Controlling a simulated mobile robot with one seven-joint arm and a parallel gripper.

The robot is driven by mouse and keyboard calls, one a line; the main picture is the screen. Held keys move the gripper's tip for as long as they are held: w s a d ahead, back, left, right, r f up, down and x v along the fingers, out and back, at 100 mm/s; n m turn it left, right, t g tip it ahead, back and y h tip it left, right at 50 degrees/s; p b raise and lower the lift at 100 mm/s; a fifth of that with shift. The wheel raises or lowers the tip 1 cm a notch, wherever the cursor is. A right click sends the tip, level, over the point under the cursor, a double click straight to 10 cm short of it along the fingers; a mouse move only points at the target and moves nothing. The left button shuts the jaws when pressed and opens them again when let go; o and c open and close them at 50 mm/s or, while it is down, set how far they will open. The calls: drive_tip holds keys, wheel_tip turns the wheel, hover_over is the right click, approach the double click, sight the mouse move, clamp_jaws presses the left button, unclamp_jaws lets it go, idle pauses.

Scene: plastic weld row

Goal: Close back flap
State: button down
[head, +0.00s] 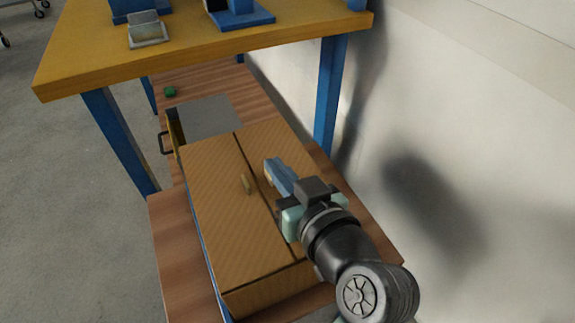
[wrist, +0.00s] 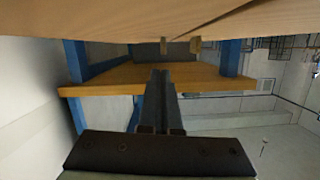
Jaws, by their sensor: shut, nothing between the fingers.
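A brown box (head: 225,205) stands on the wooden bench below the yellow table. Its top shows a wide left flap (head: 215,180) with a small tan knob (head: 247,184) and a right flap (head: 265,140), with a dark seam between them. Both look nearly flat. I cannot tell which one is the back flap. My gripper (head: 272,168) is shut and empty over the right flap, near the seam; whether it touches is unclear. My arm hides part of the right flap. The shut fingers also show in the wrist view (wrist: 160,85), below a brown surface (wrist: 120,20).
A yellow table (head: 200,58) with blue legs stands beyond the box. A grey-topped box (head: 210,115) with a black handle and a green block (head: 170,91) lie on the wooden bench (head: 170,240). A pale wall (head: 460,120) is close on the right.

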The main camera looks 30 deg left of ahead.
drive_tip(key=shift+s+a+f+n+b, duration=0.25)
drive_tip(key=shift+s+f+n+b, duration=0.05)
drive_tip(key=shift+f+n+b, duration=0.35)
